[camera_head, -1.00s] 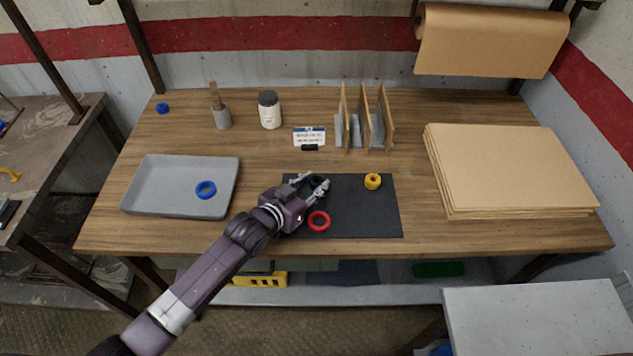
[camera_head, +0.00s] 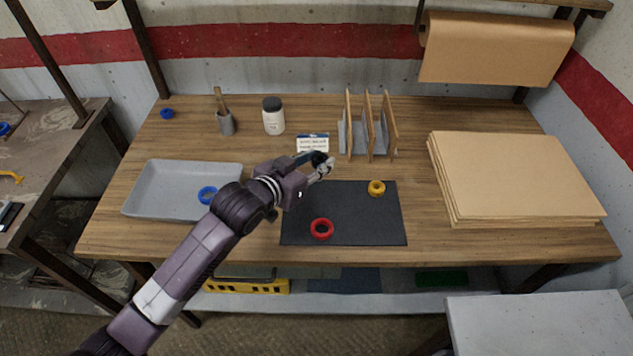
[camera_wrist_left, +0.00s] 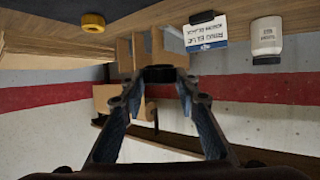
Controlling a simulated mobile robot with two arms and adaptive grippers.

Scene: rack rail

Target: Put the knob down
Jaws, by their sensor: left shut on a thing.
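My left gripper (camera_head: 323,164) is raised above the back part of the dark mat (camera_head: 360,222). It is shut on a small black knob (camera_head: 318,157), which also shows between the fingertips in the left wrist view (camera_wrist_left: 159,74). In the head view the fingers partly hide the knob. A red ring (camera_head: 322,229) lies on the front of the mat, and a yellow ring (camera_head: 377,188) lies near its back right corner. A blue ring (camera_head: 207,195) lies in the grey tray (camera_head: 150,185). My right gripper is not in view.
A small printed card (camera_head: 312,141) stands behind the gripper. A white jar (camera_head: 273,116), a cup with a stick (camera_head: 226,123) and wooden dividers (camera_head: 369,127) stand at the back. Cardboard sheets (camera_head: 510,175) fill the right. Much of the mat is clear.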

